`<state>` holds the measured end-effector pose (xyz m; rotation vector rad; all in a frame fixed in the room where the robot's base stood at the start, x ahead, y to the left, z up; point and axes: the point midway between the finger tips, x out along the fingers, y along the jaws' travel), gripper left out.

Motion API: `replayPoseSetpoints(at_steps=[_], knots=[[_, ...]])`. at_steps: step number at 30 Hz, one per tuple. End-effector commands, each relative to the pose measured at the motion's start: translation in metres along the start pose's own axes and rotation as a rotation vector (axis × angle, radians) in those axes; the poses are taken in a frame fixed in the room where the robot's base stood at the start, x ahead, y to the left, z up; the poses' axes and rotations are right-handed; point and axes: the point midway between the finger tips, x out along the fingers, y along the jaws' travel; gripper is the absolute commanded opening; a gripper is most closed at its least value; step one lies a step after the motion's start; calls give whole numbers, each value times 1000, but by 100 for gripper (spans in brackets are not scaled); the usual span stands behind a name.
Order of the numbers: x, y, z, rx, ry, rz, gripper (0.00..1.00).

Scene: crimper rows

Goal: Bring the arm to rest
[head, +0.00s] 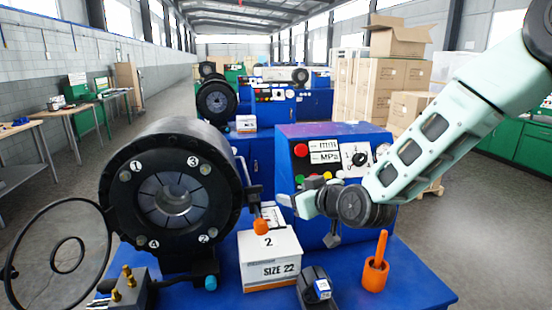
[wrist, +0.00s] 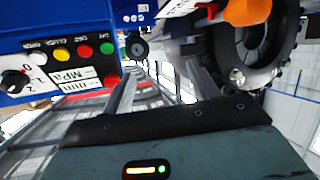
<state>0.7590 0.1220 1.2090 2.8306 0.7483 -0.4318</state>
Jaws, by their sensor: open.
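My arm reaches in from the upper right in the head view. My gripper (head: 291,202) points left, in front of the blue control box and above the bench top. In the wrist view my gripper (wrist: 166,82) shows two grey fingers spread apart with nothing between them. The black crimper (head: 170,190) with its round numbered head stands left of my gripper. It also shows in the wrist view (wrist: 250,50). In the head view an orange-knobbed lever (head: 261,227) hangs between the crimper head and my gripper; I cannot tell the exact gap.
Below my gripper stand a white box marked SIZE 22 (head: 270,262), a dark device (head: 315,287) and an orange cup (head: 375,274) on the blue bench (head: 415,275). The control box (head: 300,152) is close behind. Cardboard boxes (head: 365,85) stand further back. Open floor lies right.

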Motion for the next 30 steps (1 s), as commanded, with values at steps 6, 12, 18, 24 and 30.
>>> replayPoseSetpoints(at_steps=[6,12,18,24,30], knots=[[-75,-94,60,-35,-407,-201,59],[-181,-134,118,-44,-798,-254,59],[-273,-144,153,-37,-1084,-232,59],[-310,-144,164,-32,-1196,-213,59],[-312,-143,164,-31,-1202,-212,59]])
